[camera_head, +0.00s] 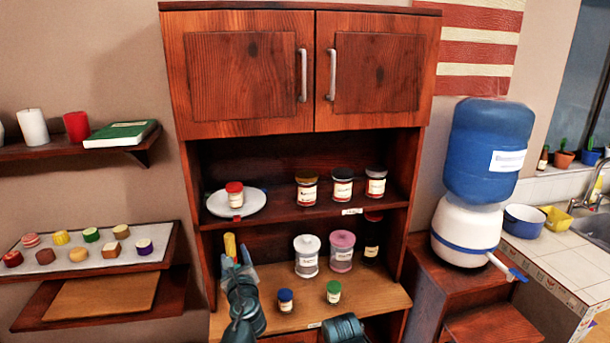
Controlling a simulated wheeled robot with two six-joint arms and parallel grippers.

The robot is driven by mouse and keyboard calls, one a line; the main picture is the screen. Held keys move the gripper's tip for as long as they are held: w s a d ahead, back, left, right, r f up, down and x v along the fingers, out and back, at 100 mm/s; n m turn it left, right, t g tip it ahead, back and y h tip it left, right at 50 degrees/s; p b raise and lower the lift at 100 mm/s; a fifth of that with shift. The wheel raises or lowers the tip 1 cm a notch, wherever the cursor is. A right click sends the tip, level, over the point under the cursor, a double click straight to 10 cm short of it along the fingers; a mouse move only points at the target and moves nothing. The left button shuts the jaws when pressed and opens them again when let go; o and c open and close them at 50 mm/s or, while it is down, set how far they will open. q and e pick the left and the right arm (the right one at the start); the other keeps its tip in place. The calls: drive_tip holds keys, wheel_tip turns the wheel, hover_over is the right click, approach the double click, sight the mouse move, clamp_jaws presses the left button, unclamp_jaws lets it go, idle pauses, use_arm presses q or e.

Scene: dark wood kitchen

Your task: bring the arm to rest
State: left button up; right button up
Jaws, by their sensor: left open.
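My left gripper (236,262) is in the lower middle of the head view, at the left end of the cabinet's lower counter (275,319). It points up and away from me, and its fingers are apart. A yellow cylinder (230,244) stands just behind the fingertips; I cannot tell whether they touch it. A dark rounded part of my other arm (343,328) shows at the bottom edge, with no right gripper in view.
A blue-lidded jar (285,300) and a green-lidded jar (333,292) stand right of my left gripper. Larger jars (306,256) stand behind them. The shelf above holds a plate (252,205) with a red-lidded jar and several other jars. A water dispenser (466,237) stands at right.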

use_arm(q)
drive_tip(key=s+d+f+n+g+h, duration=0.1)
drive_tip(key=s+d+f+n+g, duration=0.2)
drive_tip(key=s+f+n+g, duration=0.35)
drive_tip(key=s+d+f+n+g, duration=0.3)
drive_tip(key=s+d+f+n, duration=0.1)
drive_tip(key=f+n, duration=0.5)
drive_tip(key=s+d+f+n+g+h, duration=0.4)
drive_tip(key=s+d+n+g, duration=0.2)
drive_tip(key=s+d+n, duration=0.2)
drive_tip(key=s+d, duration=0.2)
drive_tip(key=s, duration=0.2)
drive_tip(key=shift+s+d+f, duration=0.25)
drive_tip(key=shift+s+f, duration=0.05)
drive_tip(key=shift+g, duration=0.25)
